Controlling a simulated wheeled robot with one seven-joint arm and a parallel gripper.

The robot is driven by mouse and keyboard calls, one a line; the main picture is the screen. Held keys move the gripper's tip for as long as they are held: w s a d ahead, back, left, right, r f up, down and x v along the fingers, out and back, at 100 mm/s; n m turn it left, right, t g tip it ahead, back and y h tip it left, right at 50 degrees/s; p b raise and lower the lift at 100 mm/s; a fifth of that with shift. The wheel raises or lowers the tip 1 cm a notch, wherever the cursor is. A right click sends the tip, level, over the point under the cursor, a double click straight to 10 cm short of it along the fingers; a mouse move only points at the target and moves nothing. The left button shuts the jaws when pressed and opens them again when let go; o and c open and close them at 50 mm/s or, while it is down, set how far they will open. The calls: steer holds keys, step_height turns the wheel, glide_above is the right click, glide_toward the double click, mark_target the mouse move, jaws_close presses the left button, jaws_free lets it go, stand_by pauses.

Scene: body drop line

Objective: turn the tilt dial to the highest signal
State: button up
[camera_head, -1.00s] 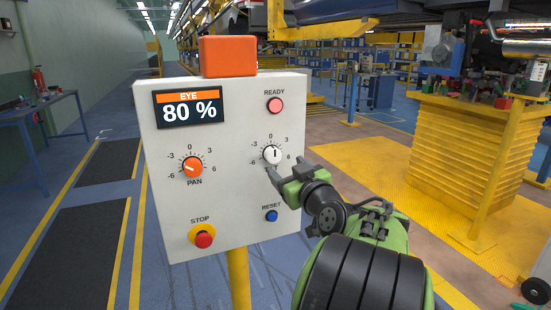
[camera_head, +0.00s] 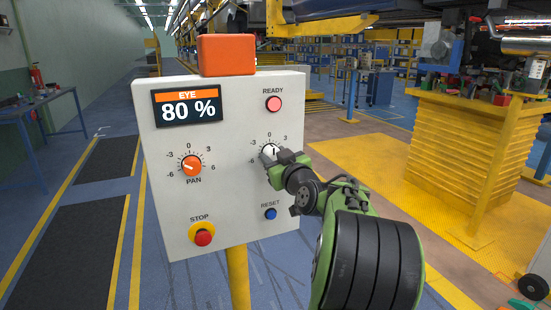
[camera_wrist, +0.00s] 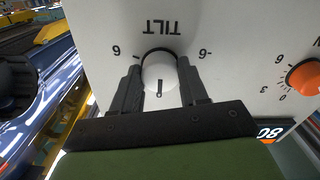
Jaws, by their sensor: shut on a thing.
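The white tilt dial (camera_head: 270,150) is on the right half of the panel, partly hidden by my gripper in the head view. In the wrist view the dial (camera_wrist: 159,72) sits between my two fingers, its dark pointer line at the 0 mark. The TILT label and the 6 and -6 marks show around it, upside down. My gripper (camera_head: 273,158) is shut on the dial; it also shows in the wrist view (camera_wrist: 160,88). The display (camera_head: 187,106) reads EYE 80 %.
The orange pan dial (camera_head: 191,166) is left of the tilt dial. A red stop button (camera_head: 203,238) is lower left, a blue reset button (camera_head: 271,214) below the tilt dial, and a pink-red ready lamp (camera_head: 274,104) above it. An orange box (camera_head: 227,55) tops the panel.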

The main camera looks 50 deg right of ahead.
steer(key=shift+m, duration=0.3)
steer(key=m, duration=0.2)
steer(key=shift+m, duration=2.2)
steer(key=o, duration=1)
steer(key=shift+o, duration=0.2)
steer(key=shift+a, duration=0.1)
steer(key=b+v, duration=0.1)
steer(key=v, duration=1.4)
steer(key=shift+s+a, duration=0.15)
steer(key=shift+s, duration=0.15)
